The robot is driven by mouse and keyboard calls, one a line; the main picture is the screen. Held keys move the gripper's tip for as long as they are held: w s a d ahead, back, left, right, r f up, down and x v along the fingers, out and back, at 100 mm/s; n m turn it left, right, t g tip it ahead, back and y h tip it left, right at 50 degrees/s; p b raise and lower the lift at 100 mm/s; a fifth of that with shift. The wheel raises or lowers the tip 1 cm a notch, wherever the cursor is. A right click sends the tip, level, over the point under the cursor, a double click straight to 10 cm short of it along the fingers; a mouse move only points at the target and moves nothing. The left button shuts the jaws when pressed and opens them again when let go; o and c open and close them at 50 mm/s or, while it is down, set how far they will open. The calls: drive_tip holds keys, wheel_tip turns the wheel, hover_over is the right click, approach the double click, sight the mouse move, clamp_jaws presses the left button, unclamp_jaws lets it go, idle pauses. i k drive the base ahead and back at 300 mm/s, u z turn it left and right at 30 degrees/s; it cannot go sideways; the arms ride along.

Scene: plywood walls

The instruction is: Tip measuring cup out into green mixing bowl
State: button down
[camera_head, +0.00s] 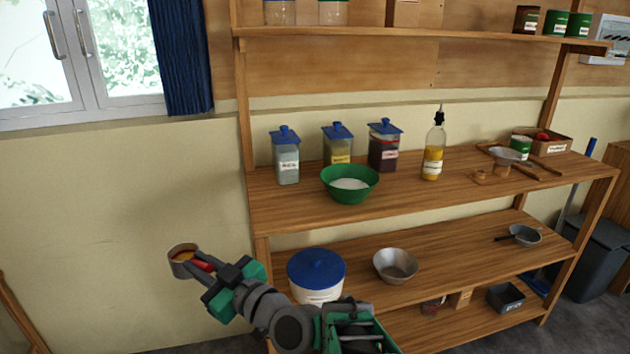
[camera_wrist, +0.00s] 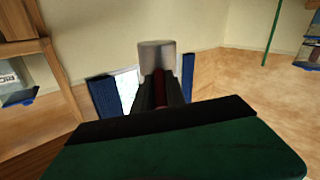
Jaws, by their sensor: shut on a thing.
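The measuring cup (camera_head: 183,262) is a small metal cup with a red handle and something orange-yellow inside. My gripper (camera_head: 208,272) is shut on its red handle and holds it out in the air, left of the shelf unit. The cup looks roughly upright in the head view. In the wrist view the cup (camera_wrist: 156,55) shows grey beyond the gripper fingers (camera_wrist: 160,92). The green mixing bowl (camera_head: 349,194) stands on the wooden shelf top, up and to the right of the cup, with white powder in it.
Behind the bowl stand three blue-lidded jars (camera_head: 286,160) and an oil bottle (camera_head: 434,148). The lower shelf holds a blue-lidded tub (camera_head: 316,272) and a metal bowl (camera_head: 396,265). An upper shelf (camera_head: 420,36) overhangs the worktop. The air left of the unit is free.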

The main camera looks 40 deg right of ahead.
sight(346, 184)
drive_tip(key=u, duration=1.85)
drive_tip(key=k, duration=0.7)
drive_tip(key=z, duration=1)
